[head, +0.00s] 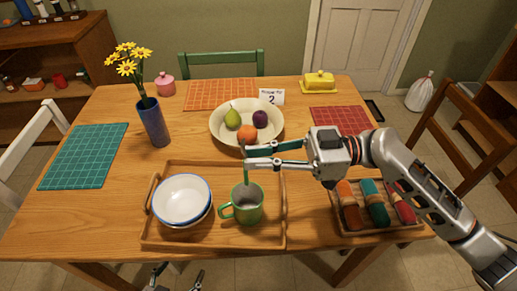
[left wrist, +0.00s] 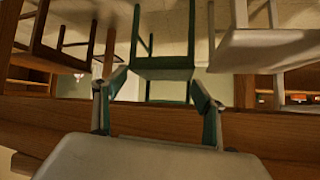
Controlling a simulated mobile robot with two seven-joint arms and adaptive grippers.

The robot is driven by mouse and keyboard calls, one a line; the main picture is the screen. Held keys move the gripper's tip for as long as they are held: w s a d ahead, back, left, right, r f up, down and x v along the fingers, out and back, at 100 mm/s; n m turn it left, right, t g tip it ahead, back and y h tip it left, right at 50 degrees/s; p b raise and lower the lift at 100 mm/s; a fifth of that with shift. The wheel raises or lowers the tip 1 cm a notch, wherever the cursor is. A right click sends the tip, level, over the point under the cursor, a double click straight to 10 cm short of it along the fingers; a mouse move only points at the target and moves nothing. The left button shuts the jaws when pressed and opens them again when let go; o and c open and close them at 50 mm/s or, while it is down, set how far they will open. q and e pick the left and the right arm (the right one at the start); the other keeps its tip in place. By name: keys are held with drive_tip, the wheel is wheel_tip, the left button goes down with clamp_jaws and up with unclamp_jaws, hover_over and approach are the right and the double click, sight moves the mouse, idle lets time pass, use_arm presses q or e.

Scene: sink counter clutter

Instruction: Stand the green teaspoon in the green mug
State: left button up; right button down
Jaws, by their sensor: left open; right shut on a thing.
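The green mug (head: 249,211) stands upright on the wooden tray (head: 225,170), its handle to the left. My right gripper (head: 248,157) comes in from the right and is shut on the green teaspoon (head: 246,173) above the mug. The teaspoon hangs close to upright, and its lower part overlaps the mug's mouth; I cannot tell how deep it reaches. My left gripper (head: 178,278) is low at the front, beyond the table's near edge. It is open and empty, and its spread fingers show in the left wrist view (left wrist: 158,97).
White bowls (head: 182,200) sit left of the mug on the tray. A fruit bowl (head: 222,131) stands behind the right gripper. A blue vase (head: 154,124) with flowers is at left. A tray of rolled cloths (head: 375,208) lies under my right arm.

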wheel_tip(320, 180, down, 10)
drive_tip(key=b, duration=0.7)
use_arm(q)
drive_tip(key=f, duration=0.2)
drive_tip(key=w+a+f, duration=0.1)
drive_tip(key=f, duration=0.1)
drive_tip(key=shift+m, duration=0.3)
use_arm(e)
drive_tip(key=c, duration=1.9)
unclamp_jaws()
use_arm(q)
drive_tip(key=shift+s+f, duration=0.1)
use_arm(e)
drive_tip(key=d, duration=1.2)
drive_tip(key=shift+r, duration=0.1)
